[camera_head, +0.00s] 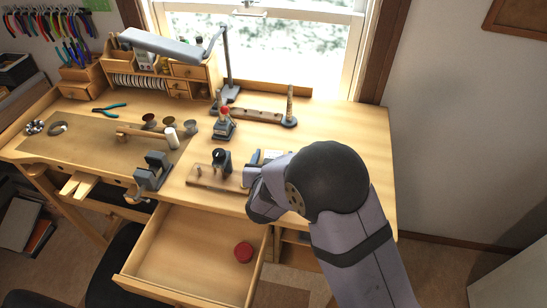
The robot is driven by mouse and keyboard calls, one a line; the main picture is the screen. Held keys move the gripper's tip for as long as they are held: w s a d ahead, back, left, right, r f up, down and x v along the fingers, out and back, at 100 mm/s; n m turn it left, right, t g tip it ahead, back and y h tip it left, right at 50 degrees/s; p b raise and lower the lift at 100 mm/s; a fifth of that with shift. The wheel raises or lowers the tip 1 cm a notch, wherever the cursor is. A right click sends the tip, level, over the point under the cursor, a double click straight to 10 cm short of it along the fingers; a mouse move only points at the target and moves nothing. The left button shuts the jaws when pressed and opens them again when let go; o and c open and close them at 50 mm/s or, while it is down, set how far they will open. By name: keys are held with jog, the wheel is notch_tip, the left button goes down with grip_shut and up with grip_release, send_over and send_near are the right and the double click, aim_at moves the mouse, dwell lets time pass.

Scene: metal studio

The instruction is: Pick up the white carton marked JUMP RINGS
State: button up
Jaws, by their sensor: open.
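My gripper (254,178) is over the right part of the workbench, at the end of my arm coming in from the lower right. It is open, and my own wrist hides much of it. A small pale, whitish block (270,156) shows just behind the gripper on the bench top. It may be the white carton, but it is partly hidden and no JUMP RINGS lettering can be read. I cannot tell whether the gripper touches it.
A wooden block with a dark tool (208,178) lies left of my gripper. A red-topped bottle on a stand (224,124) and a wooden rack (256,116) stand behind. An open drawer (185,255) holds a red round tin (243,252). The bench's right end (350,130) is clear.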

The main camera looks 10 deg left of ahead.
aim_at(273, 156)
jog(key=c, duration=1.1)
jog(key=shift+r, duration=0.1)
jog(key=shift+r, duration=5)
